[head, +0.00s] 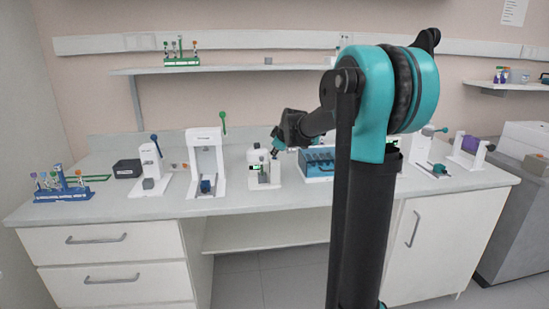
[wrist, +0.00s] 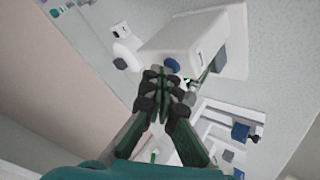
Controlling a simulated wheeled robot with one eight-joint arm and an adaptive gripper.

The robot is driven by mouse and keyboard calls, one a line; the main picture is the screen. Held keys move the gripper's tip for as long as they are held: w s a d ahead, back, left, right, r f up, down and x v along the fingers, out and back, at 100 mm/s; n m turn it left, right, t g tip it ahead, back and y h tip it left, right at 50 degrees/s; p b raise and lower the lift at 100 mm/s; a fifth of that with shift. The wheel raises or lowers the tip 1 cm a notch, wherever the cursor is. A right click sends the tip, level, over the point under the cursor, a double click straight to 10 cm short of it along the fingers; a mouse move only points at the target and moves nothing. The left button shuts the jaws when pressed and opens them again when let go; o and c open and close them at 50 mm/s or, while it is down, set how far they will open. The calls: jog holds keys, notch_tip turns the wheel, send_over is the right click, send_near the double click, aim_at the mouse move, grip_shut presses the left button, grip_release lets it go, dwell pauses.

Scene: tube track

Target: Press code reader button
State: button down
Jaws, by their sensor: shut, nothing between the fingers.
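The code reader (head: 264,175) is a small white device with a small dark and green display, standing near the middle of the bench. In the wrist view a white boxy housing (wrist: 205,38), which looks like the reader, fills the top middle. A round blue button (wrist: 172,65) sits on its near side. My gripper (head: 274,154) is at the top of the reader in the head view. In the wrist view my gripper (wrist: 158,74) is shut and empty, its fingertips right beside the blue button. I cannot tell whether they touch it; the fingers partly cover the housing's near edge.
A white lever stand (head: 207,160) and a smaller lever device (head: 150,170) stand left of the reader. A blue box (head: 318,165) stands close on its right. A blue tube rack (head: 64,190) is at the far left. Bare bench lies in front of the reader.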

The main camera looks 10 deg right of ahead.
aim_at(275, 158)
jog(key=shift+r, duration=0.85)
jog(key=shift+r, duration=2.55)
jog(key=s+d+f+m+g, duration=0.1)
jog(key=s+f+m, duration=0.2)
jog(key=s+f, duration=0.6)
jog(key=s+d+f+m+g+h, duration=0.1)
jog(key=s+f+m, duration=0.3)
jog(key=s+f, duration=0.6)
jog(key=s+d+f+m+g+h, duration=0.1)
jog(key=s+f+m, duration=0.3)
jog(key=s, duration=1.8)
notch_tip(275, 158, down, 6)
jog(key=shift+d+r+g, duration=0.1)
jog(key=shift+d+g, duration=0.4)
jog(key=shift+g, duration=0.4)
